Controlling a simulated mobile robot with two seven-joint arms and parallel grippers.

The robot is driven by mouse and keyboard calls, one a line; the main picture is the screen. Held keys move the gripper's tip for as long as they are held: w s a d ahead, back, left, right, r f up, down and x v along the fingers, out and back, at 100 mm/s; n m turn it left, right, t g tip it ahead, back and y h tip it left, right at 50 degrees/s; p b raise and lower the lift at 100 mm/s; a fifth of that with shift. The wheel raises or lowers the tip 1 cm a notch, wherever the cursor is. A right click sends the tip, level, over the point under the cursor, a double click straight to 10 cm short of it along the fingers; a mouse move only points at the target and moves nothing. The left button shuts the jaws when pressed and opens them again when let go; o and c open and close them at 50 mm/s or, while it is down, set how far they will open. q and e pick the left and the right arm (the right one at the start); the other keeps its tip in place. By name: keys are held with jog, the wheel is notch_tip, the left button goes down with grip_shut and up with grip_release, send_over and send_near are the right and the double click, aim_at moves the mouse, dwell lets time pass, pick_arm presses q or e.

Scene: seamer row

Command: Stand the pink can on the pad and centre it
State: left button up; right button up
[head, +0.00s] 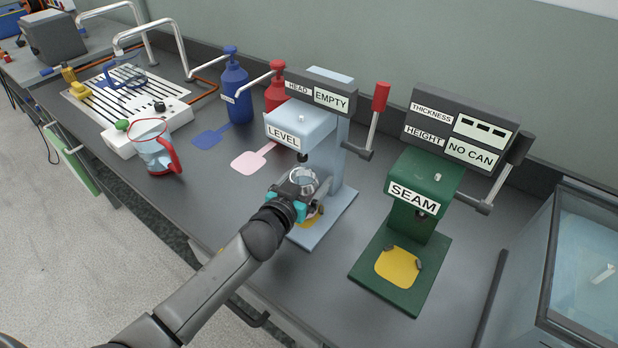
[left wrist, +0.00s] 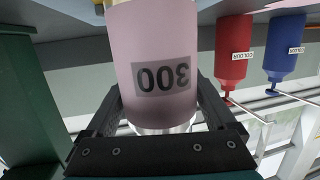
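The pink can (left wrist: 160,45), marked 300, fills the middle of the left wrist view, which is upside down; the can looks upright. My left gripper (head: 299,190) has a finger against each side of it. In the head view the gripper is at the light blue LEVEL machine (head: 322,222), under its head. The can's clear top (head: 303,175) shows there, and the gripper hides most of its body. The yellow pad (head: 316,217) at the machine's base is mostly covered by the gripper. I cannot tell whether the can touches the pad. My right gripper is not in view.
The green SEAM machine (head: 414,195) stands to the right with its own bare yellow pad (head: 395,264); its display reads NO CAN. A LEVEL display (head: 331,100) reads EMPTY. A jug (head: 152,145), blue bottle (head: 236,90) and red bottle (head: 277,90) stand left.

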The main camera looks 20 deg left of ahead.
pick_arm(q)
jog(key=shift+o, duration=0.6)
jog(key=shift+r, duration=0.1)
jog(key=shift+r, duration=0.2)
jog(key=p+v, duration=0.2)
jog(key=v, duration=1)
jog(key=shift+f, duration=0.15)
